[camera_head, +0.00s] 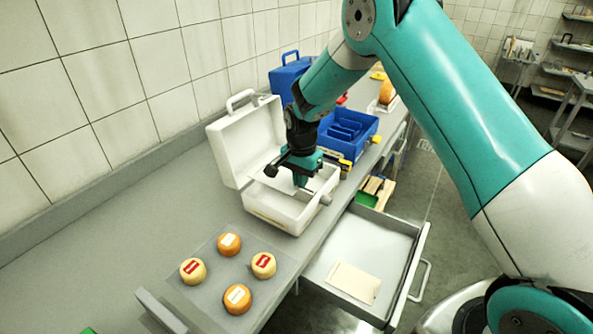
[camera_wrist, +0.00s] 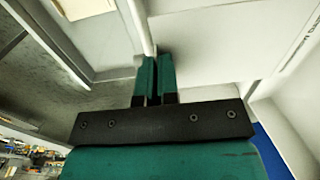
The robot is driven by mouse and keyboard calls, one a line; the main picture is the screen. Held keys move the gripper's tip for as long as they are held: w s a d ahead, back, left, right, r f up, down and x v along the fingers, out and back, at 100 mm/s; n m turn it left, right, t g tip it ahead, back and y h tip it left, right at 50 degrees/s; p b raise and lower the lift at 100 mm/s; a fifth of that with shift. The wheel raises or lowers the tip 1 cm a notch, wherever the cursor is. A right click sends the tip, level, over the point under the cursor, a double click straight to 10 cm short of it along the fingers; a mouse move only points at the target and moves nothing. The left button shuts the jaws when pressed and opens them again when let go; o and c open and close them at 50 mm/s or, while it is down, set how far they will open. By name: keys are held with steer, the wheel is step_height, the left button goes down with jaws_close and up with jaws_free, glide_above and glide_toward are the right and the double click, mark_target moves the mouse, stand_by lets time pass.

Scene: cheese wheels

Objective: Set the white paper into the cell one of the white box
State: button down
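The white box (camera_head: 283,213) stands on the bench with its lid (camera_head: 243,135) tilted open at the back left. My gripper (camera_head: 300,182) points down over the box's opening. Its two fingers (camera_wrist: 155,75) are close together in the wrist view. A pale sheet, seemingly the white paper (camera_head: 268,184), shows beside the fingers at the opening. A wide pale surface by the fingertips (camera_wrist: 215,50) appears to be the same sheet. The box's cells are mostly hidden by the sheet and gripper.
An open drawer (camera_head: 345,245) below the bench edge holds a cream sheet (camera_head: 352,282). Several cheese wheels (camera_head: 237,298) sit on a clear mat in front of the box. A blue open box (camera_head: 350,130) stands behind it. The bench at left is clear.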

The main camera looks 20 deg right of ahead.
steer(key=shift+a+f+b, duration=0.1)
steer(key=shift+f+b, duration=0.2)
steer(key=shift+f, duration=0.2)
steer(key=shift+f+b, duration=1.85)
steer(key=shift+f, duration=1)
steer(key=c, duration=1.3)
jaws_free()
steer(key=shift+s, duration=0.1)
